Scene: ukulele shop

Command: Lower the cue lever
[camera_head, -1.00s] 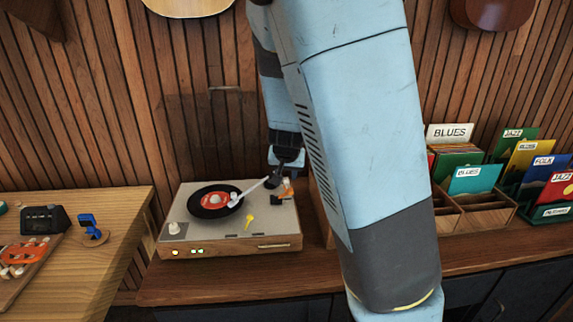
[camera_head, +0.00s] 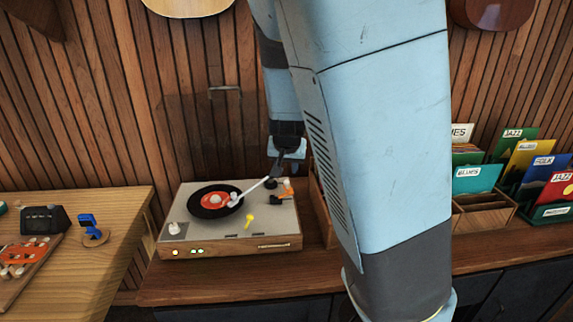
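The turntable (camera_head: 180,232) stands on the wooden counter with a black record with a red label (camera_head: 214,199) on its platter. The pale tonearm (camera_head: 254,188) reaches over the record, its head near the label; I cannot tell if the stylus touches. A small orange piece (camera_head: 286,193) beside the tonearm base looks like the cue lever; its exact tilt is too small to tell. My gripper (camera_head: 276,170) points down just behind and above the tonearm's base end. Its fingers are dark and small, and whether they are open or shut is unclear.
A yellow piece (camera_head: 248,220) lies on the turntable's top near the front. My arm covers the counter right of the turntable. Record bins (camera_head: 487,217) stand farther right. A wooden table (camera_head: 100,262) with small items is at the left. The slatted wall (camera_head: 190,110) is close behind.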

